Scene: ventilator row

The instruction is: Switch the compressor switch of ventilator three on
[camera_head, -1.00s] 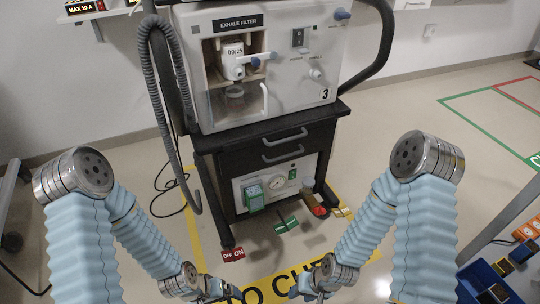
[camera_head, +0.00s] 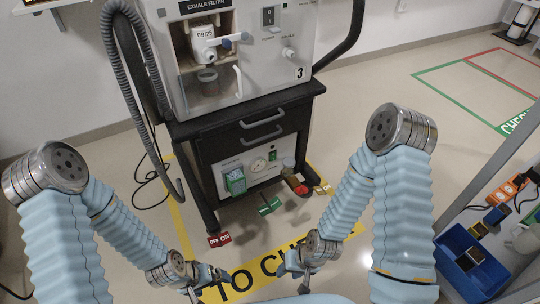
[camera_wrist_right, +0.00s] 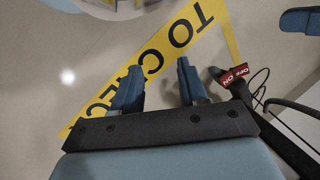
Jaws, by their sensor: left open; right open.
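Ventilator three (camera_head: 296,88), a white unit marked 3, stands on a black cart ahead of me in the head view. Low in the cart is a pale compressor panel (camera_head: 223,169) with a round gauge (camera_head: 258,165), a green-framed device (camera_head: 236,182) and a small green switch (camera_head: 272,155). The switch position is too small to read. My left gripper (camera_head: 207,285) is open and empty, low in front of the cart. My right gripper (camera_head: 296,272) is open and empty to its right; its spread fingers show in the right wrist view (camera_wrist_right: 157,88). Both are apart from the cart.
A red OFF/ON tag (camera_head: 219,240) and a green tag (camera_head: 269,205) are by the cart's wheels. Yellow floor marking (camera_head: 330,244) lies before the cart. A blue bin (camera_head: 446,243) and a shelf of small items stand at right. A grey hose (camera_head: 143,100) hangs left of the ventilator.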

